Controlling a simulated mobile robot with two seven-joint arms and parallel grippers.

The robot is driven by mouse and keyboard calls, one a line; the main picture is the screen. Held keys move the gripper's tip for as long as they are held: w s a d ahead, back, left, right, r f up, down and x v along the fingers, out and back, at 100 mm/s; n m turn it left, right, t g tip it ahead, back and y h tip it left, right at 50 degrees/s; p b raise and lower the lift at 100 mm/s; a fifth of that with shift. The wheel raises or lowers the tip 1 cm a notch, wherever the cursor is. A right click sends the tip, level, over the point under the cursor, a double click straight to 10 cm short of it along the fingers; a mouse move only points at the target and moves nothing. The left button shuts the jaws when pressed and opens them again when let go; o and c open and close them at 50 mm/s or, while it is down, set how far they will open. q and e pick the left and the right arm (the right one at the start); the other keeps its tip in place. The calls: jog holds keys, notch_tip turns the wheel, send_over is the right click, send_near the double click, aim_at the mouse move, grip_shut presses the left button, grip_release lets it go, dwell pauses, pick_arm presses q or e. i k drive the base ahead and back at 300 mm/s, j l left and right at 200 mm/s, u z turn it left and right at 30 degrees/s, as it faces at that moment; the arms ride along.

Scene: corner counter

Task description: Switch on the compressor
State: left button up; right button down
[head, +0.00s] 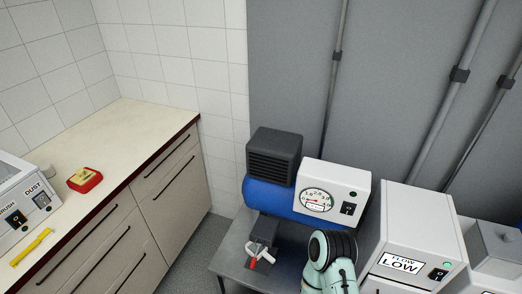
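The compressor has a blue tank (257,196), a dark ribbed motor housing (274,157) and a white control box (334,187). It stands on a grey table in the middle of the head view. The box carries a round gauge (316,201), a black rocker switch (348,208) and a small dark green lamp (353,193). The gauge needle is too small to read surely. A mint and black arm link of mine rises just below the box, in front of the table. No fingers of either gripper show.
A dark block with a white, red-tipped piece (254,262) sits on the grey table (232,262). A white unit (415,232) marked FLOW LOW, its lamp lit green, stands right. The left counter (124,128) holds a red-and-yellow item (85,179), a yellow tool (31,247) and a DUST-labelled unit (24,200).

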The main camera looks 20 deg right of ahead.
aim_at(348, 209)
jog(key=z, duration=1.3)
